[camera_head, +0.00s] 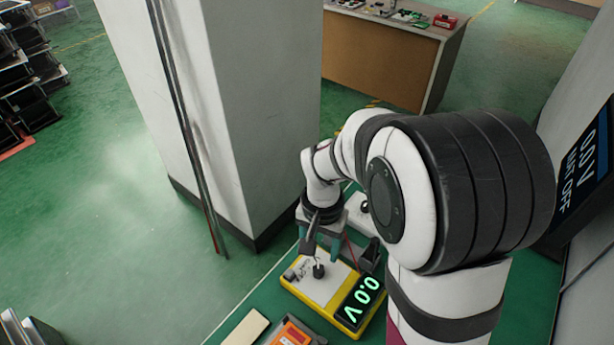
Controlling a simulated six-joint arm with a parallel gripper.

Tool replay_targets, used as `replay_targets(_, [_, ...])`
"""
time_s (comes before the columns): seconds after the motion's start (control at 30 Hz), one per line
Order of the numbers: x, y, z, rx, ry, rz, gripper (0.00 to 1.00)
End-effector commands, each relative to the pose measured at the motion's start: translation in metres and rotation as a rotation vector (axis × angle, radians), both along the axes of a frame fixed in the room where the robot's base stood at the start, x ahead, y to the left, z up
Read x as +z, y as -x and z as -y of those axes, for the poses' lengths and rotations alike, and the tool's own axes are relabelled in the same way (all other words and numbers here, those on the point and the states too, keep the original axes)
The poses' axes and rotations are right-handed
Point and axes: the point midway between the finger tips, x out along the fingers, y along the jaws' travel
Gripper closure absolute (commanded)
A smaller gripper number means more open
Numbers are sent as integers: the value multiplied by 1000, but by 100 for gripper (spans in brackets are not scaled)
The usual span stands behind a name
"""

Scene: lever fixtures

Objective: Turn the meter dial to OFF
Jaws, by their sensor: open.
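The yellow meter (348,323) lies on the green bench top, with a pale face and a black display (363,299) reading "0.0 V". Its dial (319,271) is a small black knob on the pale face; its pointing direction is too small to read. My gripper (318,253) is open and points down just above and behind the dial, its dark teal fingers apart. I cannot tell whether a finger touches the dial. My arm covers the bench to the right of the meter.
A dark screen (580,180) at the right shows "0.0 V" and what looks like "NOT OFF". An orange device (293,334) and a beige slab (247,328) lie in front of the meter. A white pillar (235,120) stands behind left. Dark parts sit right of the gripper.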

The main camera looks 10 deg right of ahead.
Motion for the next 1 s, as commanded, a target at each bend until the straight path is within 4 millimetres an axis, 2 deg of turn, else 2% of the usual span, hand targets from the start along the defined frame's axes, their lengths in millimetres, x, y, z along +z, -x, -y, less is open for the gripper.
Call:
replay_targets(0.1, [-34, 2, 0, 0, 1, -6, 40])
replay_targets(0.2, [-56, 2, 0, 0, 1, -5, 40])
replay_targets(0.3, [-70, 1, 0, 1, 0, -4, 40])
replay_targets(0.43, [-77, 1, 0, 0, -1, -1, 40])
replay_targets(0.67, [-78, 0, 0, 0, 0, 0, 40])
replay_targets(0.77, [-78, 0, 0, 0, 0, 0, 54])
replay_targets(1.0, [-78, 0, 0, 1, 0, 0, 97])
